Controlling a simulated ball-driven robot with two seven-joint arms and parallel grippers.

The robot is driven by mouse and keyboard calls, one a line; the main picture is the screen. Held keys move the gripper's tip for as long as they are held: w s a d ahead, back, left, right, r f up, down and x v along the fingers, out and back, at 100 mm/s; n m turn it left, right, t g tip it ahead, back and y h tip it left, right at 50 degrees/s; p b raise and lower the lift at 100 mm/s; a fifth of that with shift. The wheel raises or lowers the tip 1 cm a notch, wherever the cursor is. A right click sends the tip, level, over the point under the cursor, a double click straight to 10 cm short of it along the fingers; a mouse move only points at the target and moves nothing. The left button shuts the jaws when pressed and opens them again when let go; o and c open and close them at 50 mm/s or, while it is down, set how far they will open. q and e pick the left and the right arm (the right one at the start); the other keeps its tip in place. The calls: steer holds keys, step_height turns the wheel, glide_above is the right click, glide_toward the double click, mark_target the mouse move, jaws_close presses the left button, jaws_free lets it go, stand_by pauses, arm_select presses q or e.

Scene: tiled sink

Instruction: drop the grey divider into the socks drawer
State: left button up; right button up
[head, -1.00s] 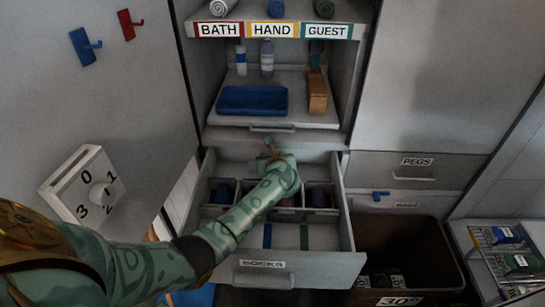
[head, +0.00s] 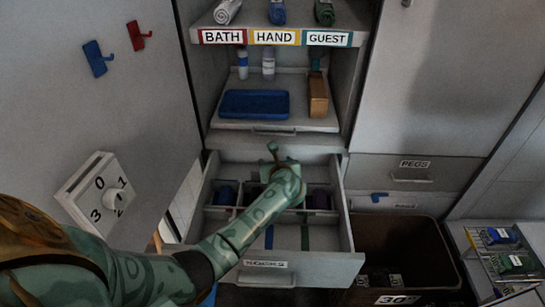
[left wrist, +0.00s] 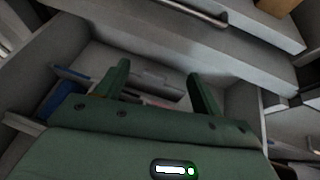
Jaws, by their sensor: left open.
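The open drawer (head: 345,262) has a front label that reads SOCKS in the earlier head view and is blurred now. A grey divider (head: 219,211) with compartments appears to stand across the inside of the drawer; my left arm hides its middle. My left gripper (head: 273,152) is over the back part of the drawer. In the left wrist view its two green fingers (left wrist: 158,82) are apart, with a grey piece (left wrist: 152,76) showing beyond and between them. I cannot tell whether they touch it. My right gripper is in neither view.
Rolled bundles (head: 226,193) sit in the compartments. Above the drawer are a shelf with a blue tray (head: 254,103) and a brown box (head: 318,97). A brown bin (head: 420,250) stands at the right, and a dial box (head: 92,190) is on the left panel.

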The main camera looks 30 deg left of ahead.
arm_select(q)
steer(key=p+v, duration=0.2)
steer(key=v, duration=0.5)
steer(key=shift+s+d, duration=0.2)
steer(key=shift+s, duration=0.05)
steer(key=shift+r, duration=0.15)
